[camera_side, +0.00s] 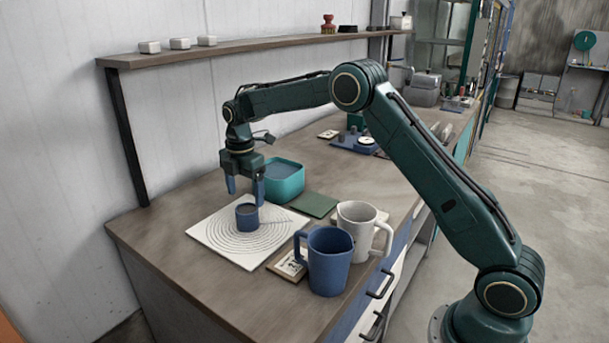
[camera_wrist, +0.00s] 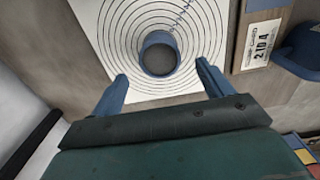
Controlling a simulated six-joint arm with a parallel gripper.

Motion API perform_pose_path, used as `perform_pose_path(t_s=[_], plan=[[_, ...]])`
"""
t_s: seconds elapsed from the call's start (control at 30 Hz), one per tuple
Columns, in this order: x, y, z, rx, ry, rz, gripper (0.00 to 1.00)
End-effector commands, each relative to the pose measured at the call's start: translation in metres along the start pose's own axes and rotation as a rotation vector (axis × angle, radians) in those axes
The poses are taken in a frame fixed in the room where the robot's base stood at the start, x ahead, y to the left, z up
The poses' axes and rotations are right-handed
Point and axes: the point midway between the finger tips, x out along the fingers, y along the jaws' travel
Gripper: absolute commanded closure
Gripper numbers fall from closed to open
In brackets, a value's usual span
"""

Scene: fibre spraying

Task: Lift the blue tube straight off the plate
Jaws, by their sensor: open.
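The blue tube (camera_side: 246,216) stands upright on the white plate (camera_side: 213,234) with printed rings. In the wrist view the tube (camera_wrist: 159,52) shows from above, near the centre of the rings on the plate (camera_wrist: 92,18). My gripper (camera_side: 245,203) is open and empty, with its blue fingers pointing down above the tube. In the wrist view the fingers of my gripper (camera_wrist: 161,72) are spread, one on each side below the tube in the picture, and apart from it.
A teal container (camera_side: 284,184) stands behind the plate, beside a green mat (camera_side: 316,205). A blue mug (camera_side: 328,266) and a white mug (camera_side: 361,226) stand to the right. A label card (camera_side: 285,267) lies near the plate. A shelf (camera_side: 250,48) runs above.

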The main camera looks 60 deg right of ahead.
Motion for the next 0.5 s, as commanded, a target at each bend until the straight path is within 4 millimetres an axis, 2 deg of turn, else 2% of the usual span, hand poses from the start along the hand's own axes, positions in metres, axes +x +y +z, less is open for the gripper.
perform_pose_path(t_s=[0.2, 0.5], plan=[[0.032, 0.000, 0.000, 0.000, 0.000, -0.003, 0.21], [0.067, 0.000, 0.000, 0.000, 0.000, -0.001, 0.21]])
